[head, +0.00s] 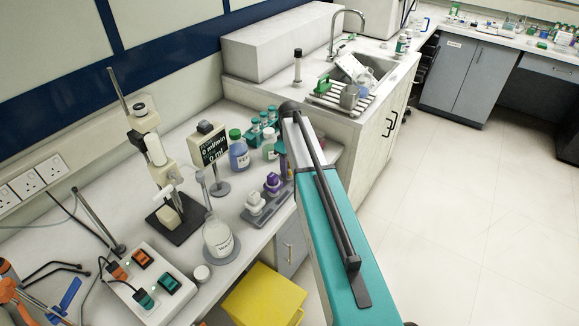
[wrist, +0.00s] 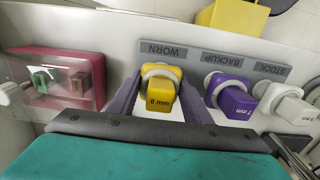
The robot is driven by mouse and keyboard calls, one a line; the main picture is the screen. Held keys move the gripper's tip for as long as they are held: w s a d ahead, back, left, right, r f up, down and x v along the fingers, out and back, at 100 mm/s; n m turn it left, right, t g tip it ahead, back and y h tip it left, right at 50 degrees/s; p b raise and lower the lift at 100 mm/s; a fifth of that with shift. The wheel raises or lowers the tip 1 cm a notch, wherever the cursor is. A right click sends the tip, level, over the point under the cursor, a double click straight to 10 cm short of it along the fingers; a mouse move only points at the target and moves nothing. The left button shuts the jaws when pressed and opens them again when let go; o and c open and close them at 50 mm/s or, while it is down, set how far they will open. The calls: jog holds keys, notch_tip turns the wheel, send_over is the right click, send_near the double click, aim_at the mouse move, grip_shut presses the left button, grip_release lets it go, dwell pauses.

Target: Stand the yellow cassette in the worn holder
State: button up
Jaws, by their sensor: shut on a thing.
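In the wrist view the yellow cassette (wrist: 160,97), with a white collar and a size mark in mm, sits between the two purple-grey fingers of my gripper (wrist: 160,84), which is shut on it. It is at the place labelled WORN (wrist: 172,52). Whether its base is fully seated is hidden. The purple cassette (wrist: 232,97) stands by the BACKUP label and the white cassette (wrist: 283,104) by STOCK. In the head view my arm hides the yellow cassette and gripper; the purple cassette (head: 272,182) and white cassette (head: 254,203) show on the grey holder (head: 265,215).
A pink box with a clear front (wrist: 62,78) is left of the gripper in the wrist view. A yellow bin (head: 264,297) is below the bench.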

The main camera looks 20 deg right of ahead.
jog(key=shift+f, duration=0.1)
jog(key=o, duration=1.6)
jog(key=shift+c, duration=0.2)
jog(key=shift+r+b, duration=1.85)
jog(key=shift+r, duration=5.1)
jog(key=shift+f, duration=0.1)
